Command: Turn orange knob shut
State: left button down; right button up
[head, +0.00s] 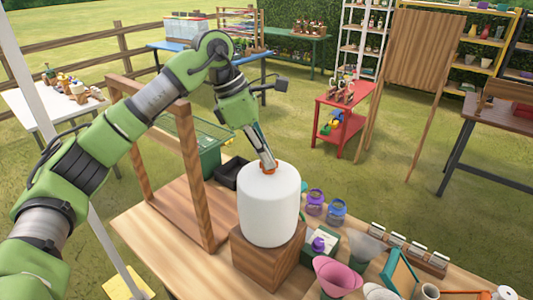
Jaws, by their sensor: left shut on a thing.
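The orange knob (268,167) sits on top of a white cylindrical tank (268,208), which stands upright on a wooden block (268,255). My left gripper (267,160) reaches down from above and is shut on the orange knob. Its fingers cover part of the knob, so the knob's turned position is hard to tell. My right gripper is not in view.
A wooden frame (208,180) stands left of the tank, close under my left arm. Grass lies beyond the table.

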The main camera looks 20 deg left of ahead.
pick_arm(q)
jog(key=m, duration=0.1)
jog(key=m+g+p, duration=0.1)
jog(key=m, duration=0.1)
jog(key=m+p, duration=0.1)
jog(key=shift+w+r+m+g, duration=0.2)
jog(key=shift+r+m+g, duration=0.05)
jog(key=shift+m+g, duration=0.05)
jog(key=shift+m+g+p, duration=0.7)
jog(key=shift+m+p, duration=0.15)
jog(key=shift+m, duration=0.75)
jog(key=shift+w+f+m, duration=0.1)
jog(key=shift+m, duration=0.2)
jog(key=c, duration=2.2)
grip_release()
jog(key=shift+f, duration=0.1)
